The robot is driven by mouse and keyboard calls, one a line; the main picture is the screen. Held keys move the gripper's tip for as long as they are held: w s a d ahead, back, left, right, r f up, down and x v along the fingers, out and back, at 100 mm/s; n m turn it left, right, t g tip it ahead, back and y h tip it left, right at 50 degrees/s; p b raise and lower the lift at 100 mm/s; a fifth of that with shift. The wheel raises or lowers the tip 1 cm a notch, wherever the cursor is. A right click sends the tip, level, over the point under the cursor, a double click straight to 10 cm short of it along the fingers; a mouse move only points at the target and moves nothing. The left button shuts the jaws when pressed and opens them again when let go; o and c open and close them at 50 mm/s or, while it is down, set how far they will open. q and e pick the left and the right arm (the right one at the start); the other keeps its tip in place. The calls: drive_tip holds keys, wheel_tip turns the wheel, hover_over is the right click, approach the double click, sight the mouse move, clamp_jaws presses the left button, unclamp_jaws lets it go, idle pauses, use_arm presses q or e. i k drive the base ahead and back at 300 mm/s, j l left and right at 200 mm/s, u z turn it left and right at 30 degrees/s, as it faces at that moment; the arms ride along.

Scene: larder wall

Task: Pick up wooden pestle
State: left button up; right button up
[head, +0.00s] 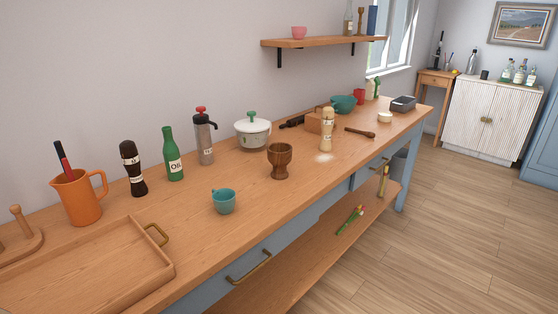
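A dark wooden pestle-shaped piece (360,132) lies on its side on the wooden counter. It is right of a cream labelled bottle (327,131) and apart from it. A brown wooden mortar (281,161) with a footed base stands upright nearer the middle of the counter. Neither of my grippers shows in the head view.
A teal cup (223,201), green oil bottle (172,155), white lidded pot (252,131) and wooden block (320,121) stand on the counter (240,240). A wall shelf (325,41) overhangs the back.

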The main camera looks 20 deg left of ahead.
sight(370, 134)
drive_tip(key=i+l+z, duration=0.3)
drive_tip(key=i, duration=0.3)
drive_tip(key=i+l+z, duration=0.35)
drive_tip(key=i, duration=0.25)
drive_tip(key=i+z, duration=0.3)
drive_tip(key=i, duration=0.3)
drive_tip(key=i+u, duration=0.25)
drive_tip(key=i, duration=0.2)
drive_tip(key=i+l+u, duration=0.25)
drive_tip(key=i, duration=0.2)
drive_tip(key=i+l+u, duration=0.2)
drive_tip(key=i, duration=0.25)
drive_tip(key=i+l+u, duration=0.15)
drive_tip(key=u, duration=0.25)
drive_tip(key=i+l+u, duration=0.5)
drive_tip(key=u, duration=0.25)
